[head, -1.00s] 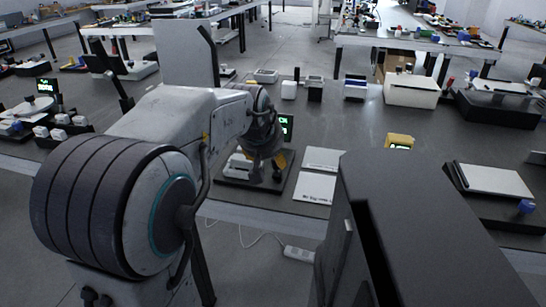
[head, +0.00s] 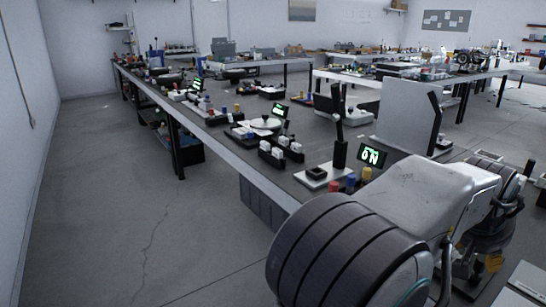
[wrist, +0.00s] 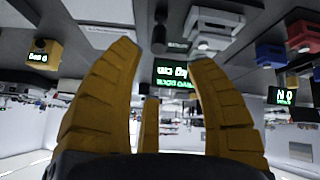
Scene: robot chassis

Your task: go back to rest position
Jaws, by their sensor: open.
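My gripper (wrist: 165,75) shows in the wrist view with its yellow ridged fingers spread apart. It is open and nothing is between the fingers. The wrist view is upside down, with the dark tabletop at the top of the picture. In the head view my arm is at the lower right, bent over the table. Yellow parts of the gripper (head: 485,263) show at the right edge there, partly hidden by the arm.
A long dark workbench (head: 222,132) runs from the far left to the lower right. The grey floor (head: 130,215) at the left is clear, beside a white wall (head: 18,150).

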